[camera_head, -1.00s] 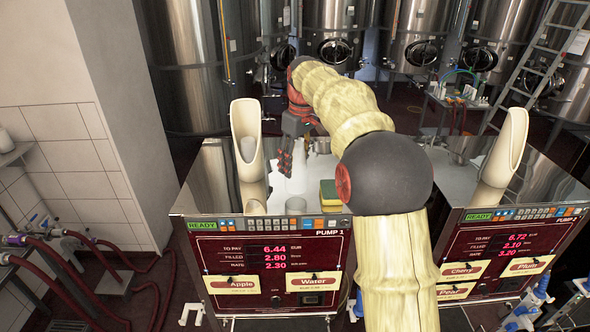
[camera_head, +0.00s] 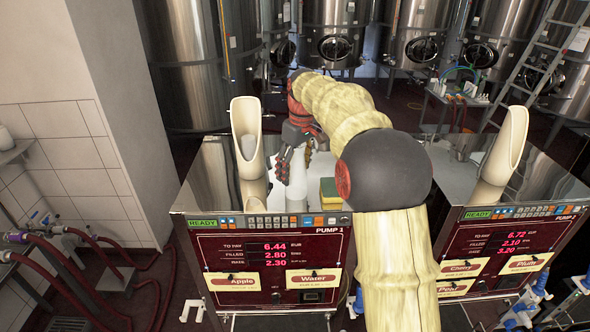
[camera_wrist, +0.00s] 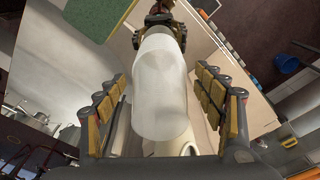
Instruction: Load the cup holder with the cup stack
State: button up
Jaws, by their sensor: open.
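The cup stack (camera_head: 290,184) is translucent white and stands on the pump 1 counter. In the wrist view the stack (camera_wrist: 162,95) lies between the two fingers, with a gap on each side. My gripper (camera_head: 295,162) is open around it; its padded fingers also show in the wrist view (camera_wrist: 162,78). The cream, scoop-shaped cup holder (camera_head: 242,112) stands upright at the left of the stack, with a whitish thing low inside its opening. My arm hides part of the counter.
A yellow and green sponge (camera_head: 328,192) sits just right of the stack. Pump 1's keypad panel (camera_head: 270,222) runs along the front edge. A second cream holder (camera_head: 507,140) stands on the right pump. Steel tanks (camera_head: 330,35) fill the back.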

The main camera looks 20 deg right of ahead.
aim_at(299, 153)
jog(key=r, duration=0.7)
jog(key=s+r, duration=0.1)
jog(key=r, duration=0.3)
jog(key=shift+s+d+r, duration=0.1)
jog(key=shift+d+r, duration=0.15)
jog(key=shift+d, duration=0.05)
jog(key=shift+r, duration=0.3)
jog(key=shift+s+a+r, duration=0.1)
jog(key=shift+s+r, duration=0.05)
jog(key=shift+s, duration=0.05)
jog(key=s+a+m+t, duration=0.1)
jog(key=s+a, duration=0.4)
jog(key=s, duration=0.4)
jog(key=s+a+m+t, duration=0.1)
jog(key=s+a, duration=0.3)
jog(key=s, duration=0.5)
jog(key=s+a+f+m+t, duration=0.1)
jog(key=s+a+f, duration=0.1)
jog(key=s+f, duration=0.4)
jog(key=s+a+f+m+t, duration=0.1)
jog(key=s+a+f, duration=0.2)
jog(key=s, duration=1)
notch_tip(299, 153, down, 4)
jog(key=shift+r+h, duration=0.1)
jog(key=shift+h, duration=0.2)
